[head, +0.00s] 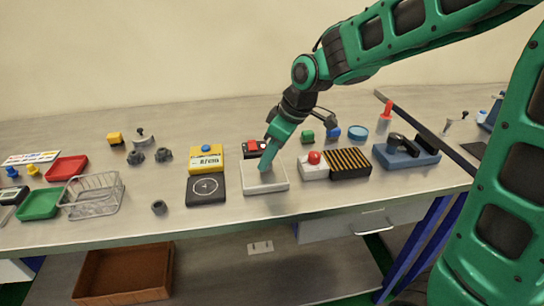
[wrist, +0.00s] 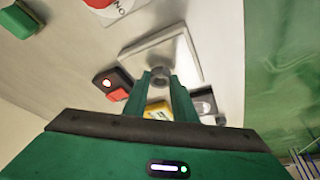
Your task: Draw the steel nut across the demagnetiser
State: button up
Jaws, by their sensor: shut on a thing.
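My gripper (head: 264,166) reaches down over a pale square tray (head: 266,188). In the wrist view my gripper (wrist: 160,86) is shut on a dark grey steel nut (wrist: 160,74), held over the same tray (wrist: 184,48); I cannot tell whether the nut touches it. In the head view the fingers hide the nut. A white box with a red button (head: 314,158), joined to a black and yellow striped block (head: 348,164), stands just right of the tray and looks like the demagnetiser. Part of the red button (wrist: 100,2) shows in the wrist view.
Left of the tray are a yellow meter (head: 206,160) and a black pad with a circle (head: 206,190). A red and black device (head: 254,148) is behind the tray. A loose dark nut (head: 159,207) lies near the front edge. A blue vice-like tool (head: 405,155) stands further right.

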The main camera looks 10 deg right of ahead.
jog(key=shift+w+a, duration=0.15)
jog(key=shift+a, duration=4.3)
jog(key=shift+a+r, duration=0.35)
jog(key=shift+r, duration=0.2)
jog(key=shift+a+r, duration=0.3)
jog(key=shift+r, duration=2.1)
